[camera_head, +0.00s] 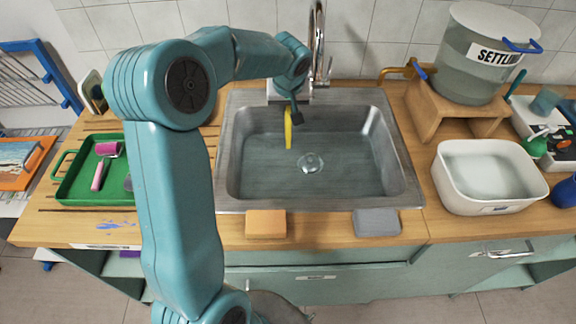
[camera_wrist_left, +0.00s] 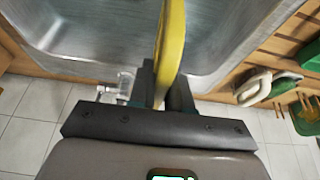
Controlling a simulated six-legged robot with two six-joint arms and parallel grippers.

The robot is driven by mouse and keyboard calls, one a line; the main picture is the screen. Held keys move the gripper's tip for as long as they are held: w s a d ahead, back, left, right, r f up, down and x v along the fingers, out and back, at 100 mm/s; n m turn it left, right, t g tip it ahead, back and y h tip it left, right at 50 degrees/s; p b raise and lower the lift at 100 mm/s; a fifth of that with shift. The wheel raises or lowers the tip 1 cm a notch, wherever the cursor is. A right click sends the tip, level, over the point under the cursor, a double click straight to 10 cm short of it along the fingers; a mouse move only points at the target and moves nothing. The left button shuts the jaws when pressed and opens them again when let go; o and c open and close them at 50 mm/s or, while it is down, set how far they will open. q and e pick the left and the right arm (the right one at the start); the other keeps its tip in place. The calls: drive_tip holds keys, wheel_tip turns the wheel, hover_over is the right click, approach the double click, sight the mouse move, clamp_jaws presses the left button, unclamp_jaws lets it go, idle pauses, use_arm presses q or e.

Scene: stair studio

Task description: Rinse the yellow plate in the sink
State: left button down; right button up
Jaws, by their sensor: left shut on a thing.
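The yellow plate (camera_head: 288,128) is seen edge-on, upright, over the left back part of the steel sink (camera_head: 240,170). My left gripper (camera_head: 294,112) is shut on its upper edge, near the chrome faucet (camera_head: 318,45). In the left wrist view the plate (camera_wrist_left: 170,45) stands edge-on between the fingers of the gripper (camera_wrist_left: 162,85). Its lower edge appears above the sink floor; I cannot tell whether water touches it. The drain (camera_head: 311,162) shows in the sink floor. My right gripper is not in view.
An orange sponge (camera_head: 265,223) and a grey sponge (camera_head: 377,221) lie at the sink's front edge. A green tray (camera_head: 85,187) is left. A white basin (camera_head: 490,175) and a settling tank (camera_head: 470,62) on a wooden stand (camera_head: 445,115) are right.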

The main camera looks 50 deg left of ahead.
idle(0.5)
use_arm(q)
drive_tip(key=shift+r+p, duration=1.2)
drive_tip(key=shift+r, duration=0.95)
drive_tip(key=shift+f, duration=0.1)
